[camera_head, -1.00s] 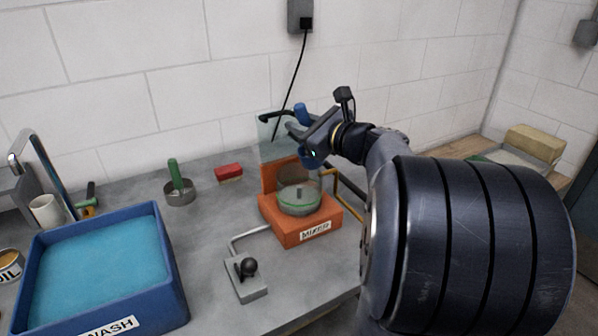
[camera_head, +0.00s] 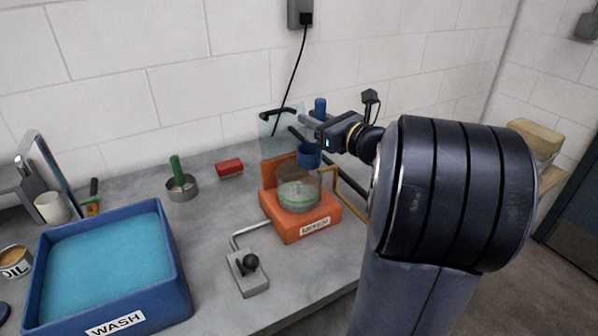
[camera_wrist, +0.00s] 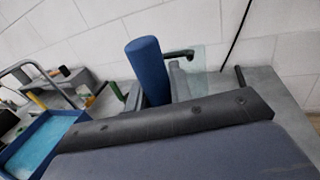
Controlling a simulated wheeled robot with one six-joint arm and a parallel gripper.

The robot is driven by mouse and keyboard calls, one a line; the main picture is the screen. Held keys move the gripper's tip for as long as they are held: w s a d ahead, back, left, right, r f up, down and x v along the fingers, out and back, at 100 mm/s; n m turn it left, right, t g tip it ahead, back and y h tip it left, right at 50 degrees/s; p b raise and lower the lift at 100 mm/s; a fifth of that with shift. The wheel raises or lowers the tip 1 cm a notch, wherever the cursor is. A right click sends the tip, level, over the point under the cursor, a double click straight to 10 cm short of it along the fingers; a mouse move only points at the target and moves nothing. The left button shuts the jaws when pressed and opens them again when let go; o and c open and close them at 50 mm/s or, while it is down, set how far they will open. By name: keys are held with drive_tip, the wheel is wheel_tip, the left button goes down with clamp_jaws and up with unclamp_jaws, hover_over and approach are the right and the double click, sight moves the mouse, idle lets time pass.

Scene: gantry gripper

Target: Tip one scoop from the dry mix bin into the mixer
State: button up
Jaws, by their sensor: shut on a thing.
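The mixer (camera_head: 300,222) is an orange base holding a clear bowl (camera_head: 299,190) with a green band. Its clear guard panel (camera_head: 272,140) with a black handle stands upright behind the bowl. My gripper (camera_head: 313,128) is shut on a blue scoop. The scoop's cup (camera_head: 308,155) hangs roughly upright just above the back of the bowl, apart from it. The blue scoop handle sticks up above the fingers, and it shows between them in the wrist view (camera_wrist: 147,62). I cannot see inside the cup. No bin marked dry mix can be made out.
A blue wash tray (camera_head: 180,296) is at the left front. A lever box (camera_head: 247,280) stands before the mixer. A green-handled pan (camera_head: 182,192) and a red block (camera_head: 229,168) are behind. A yellow pipe (camera_head: 350,187) runs right of the mixer. My arm hides the right side.

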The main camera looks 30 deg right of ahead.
sight(325, 102)
wheel_tip(325, 102, up, 5)
drive_tip(key=p, duration=0.4)
idle(0.3)
